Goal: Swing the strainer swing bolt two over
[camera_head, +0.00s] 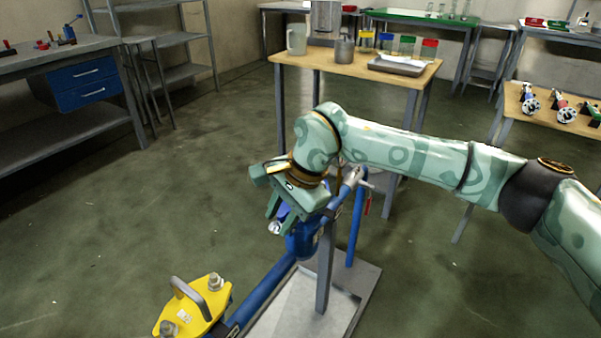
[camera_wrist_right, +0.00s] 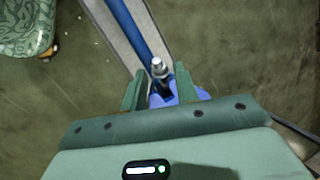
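The blue strainer (camera_head: 303,243) stands on the pipework, partly hidden under my right gripper (camera_head: 280,210). A silvery swing bolt end with a nut (camera_head: 275,228) shows just below the fingers. In the right wrist view my right gripper (camera_wrist_right: 164,88) is open, its two green fingers apart. The swing bolt (camera_wrist_right: 158,68) shows between and just beyond the fingertips, with blue strainer metal (camera_wrist_right: 163,98) behind it. I cannot tell whether a finger touches the bolt. My left gripper is in neither view.
A yellow cover (camera_head: 205,300) with a grey handle and bolts lies at the lower front, beside the blue pipe (camera_head: 263,293). A pale tray base (camera_head: 290,315) is below. A wooden table (camera_head: 310,57) with jugs and a tray stands behind. Open floor lies left.

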